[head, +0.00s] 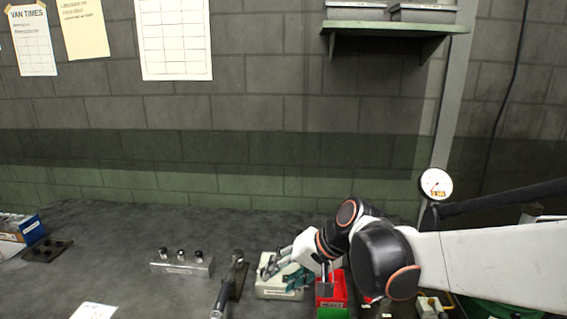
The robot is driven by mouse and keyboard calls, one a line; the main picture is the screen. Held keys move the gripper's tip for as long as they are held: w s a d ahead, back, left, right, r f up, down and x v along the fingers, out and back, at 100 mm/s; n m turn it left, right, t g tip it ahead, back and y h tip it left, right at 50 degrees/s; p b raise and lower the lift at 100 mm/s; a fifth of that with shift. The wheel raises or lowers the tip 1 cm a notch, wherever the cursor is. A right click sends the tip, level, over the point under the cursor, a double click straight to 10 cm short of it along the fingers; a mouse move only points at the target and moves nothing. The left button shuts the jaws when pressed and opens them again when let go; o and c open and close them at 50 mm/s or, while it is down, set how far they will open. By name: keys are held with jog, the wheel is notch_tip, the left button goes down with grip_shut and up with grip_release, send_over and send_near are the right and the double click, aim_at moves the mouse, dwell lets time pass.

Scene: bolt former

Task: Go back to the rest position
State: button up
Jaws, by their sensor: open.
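My arm reaches in from the right edge, with its wrist low over the bench right of the middle. My gripper (280,268) points down and left from the wrist. Its fingers look apart, above or in front of a pale box (272,288) with a label on its front. Teal shapes show by the fingers; I cannot tell whether they belong to the gripper or to something in the box. No held object can be made out.
A red bin (331,287) stands close to the gripper, partly behind my arm. A metal block with several dark-topped pegs (183,268) and a dark tool on a stand (230,285) lie left. A gauge (436,184) and shelf (395,32) are at right.

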jog(key=s+d+r+n+t+h, duration=0.1)
jog(key=s+d+h, duration=0.5)
jog(key=s+d, duration=1.1)
jog(key=d+r+t, duration=0.1)
jog(key=d+t, duration=0.1)
jog(key=d, duration=0.1)
jog(key=shift+s+t+h, duration=0.15)
jog(key=shift+t+h, duration=0.15)
jog(key=shift+h, duration=0.1)
